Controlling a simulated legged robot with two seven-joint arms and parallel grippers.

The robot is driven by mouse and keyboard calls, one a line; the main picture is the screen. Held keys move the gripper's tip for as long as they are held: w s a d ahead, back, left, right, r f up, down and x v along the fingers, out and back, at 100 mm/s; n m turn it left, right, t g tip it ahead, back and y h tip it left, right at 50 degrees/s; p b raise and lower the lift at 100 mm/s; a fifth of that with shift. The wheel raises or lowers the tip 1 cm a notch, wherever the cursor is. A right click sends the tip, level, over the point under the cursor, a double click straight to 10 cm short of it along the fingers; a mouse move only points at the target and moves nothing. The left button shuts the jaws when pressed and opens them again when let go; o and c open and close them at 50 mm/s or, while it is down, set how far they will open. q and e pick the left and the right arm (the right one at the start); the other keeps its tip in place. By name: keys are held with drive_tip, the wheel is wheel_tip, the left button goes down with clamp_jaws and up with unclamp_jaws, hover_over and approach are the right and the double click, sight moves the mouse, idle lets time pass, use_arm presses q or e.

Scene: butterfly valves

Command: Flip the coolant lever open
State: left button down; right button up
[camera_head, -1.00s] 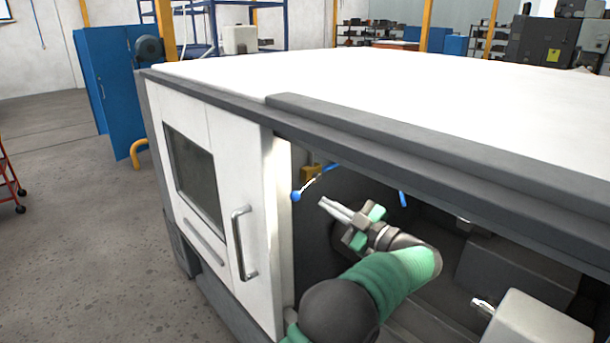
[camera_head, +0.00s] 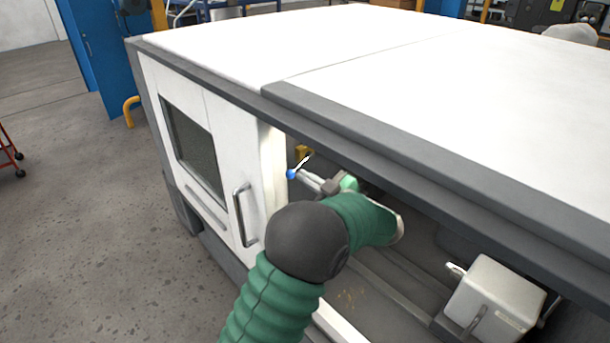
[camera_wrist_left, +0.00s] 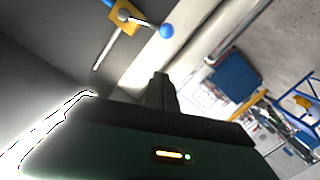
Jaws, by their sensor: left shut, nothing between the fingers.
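The coolant lever is a thin metallic handle ending in a blue ball (camera_head: 291,174), just inside the machine's door opening. It is fixed to a yellow valve body (camera_head: 302,152) on the inner wall. My left gripper (camera_head: 301,175) is shut and empty, its fingertips close beside the ball; I cannot tell whether they touch. In the left wrist view the yellow valve body (camera_wrist_left: 122,18) and blue ball (camera_wrist_left: 166,31) show near the top, beyond and apart from the dark shut fingers (camera_wrist_left: 160,85). My right gripper is out of view.
The white machine door (camera_head: 233,185) with its grey handle (camera_head: 243,215) stands left of my arm. The dark upper frame edge (camera_head: 430,180) runs above the opening. A pale box-shaped unit (camera_head: 497,295) sits inside at lower right. Open floor (camera_head: 90,240) lies left.

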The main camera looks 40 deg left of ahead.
use_arm(q)
drive_tip(key=p, duration=0.4)
hover_over(293, 174)
drive_tip(key=s+d, duration=0.2)
drive_tip(key=s, duration=0.1)
drive_tip(key=f, duration=0.1)
drive_tip(key=w+f+p, duration=0.1)
drive_tip(key=f, duration=0.1)
drive_tip(key=shift+w+a+f, duration=0.15)
drive_tip(key=shift+a+f, duration=0.05)
drive_tip(key=shift+a, duration=0.05)
drive_tip(key=shift+w+a+f, duration=0.1)
drive_tip(key=shift+w+f, duration=0.05)
drive_tip(key=shift+f, duration=0.25)
drive_tip(key=shift+d+r, duration=0.1)
drive_tip(key=shift+d, duration=0.1)
drive_tip(key=w+f+n+b, duration=0.3)
drive_tip(key=n+b, duration=0.4)
drive_tip(key=b, duration=0.8)
drive_tip(key=w+f+n+y+b, duration=0.1)
drive_tip(key=w+f+n+b, duration=0.2)
drive_tip(key=b, duration=1.2)
wheel_tip(293, 174, down, 3)
drive_tip(key=n, duration=0.4)
drive_tip(key=shift+w+d+t+b, duration=0.25)
drive_tip(key=shift+t+b, duration=0.1)
drive_tip(key=shift+t, duration=0.05)
